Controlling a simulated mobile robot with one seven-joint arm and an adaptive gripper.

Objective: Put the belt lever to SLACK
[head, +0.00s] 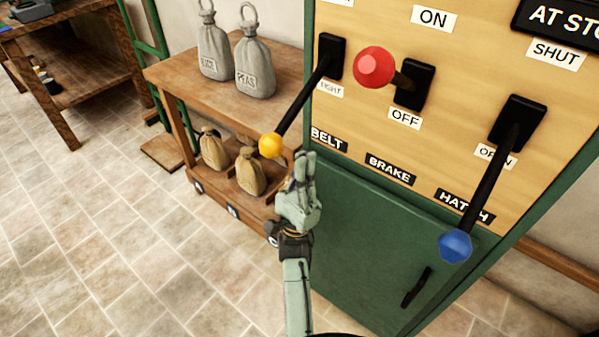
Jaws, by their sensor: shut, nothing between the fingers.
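The belt lever (301,103) is a black rod with a yellow ball knob (270,146), on a black mount at the left of the wooden panel. It slants down, with its knob low, on the side of the partly hidden TIGHT label (330,90). The BELT plate (328,139) sits below it. The SLACK label cannot be read in this view. My gripper (306,160) is shut and empty, pointing up, just right of and slightly below the yellow knob. I cannot tell whether it touches the knob.
The red-knobbed brake lever (374,67) and blue-knobbed hatch lever (480,190) stand to the right on the panel (450,110). A green cabinet (370,235) is below. A wooden shelf (180,72) with several sacks stands left, close behind the yellow knob.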

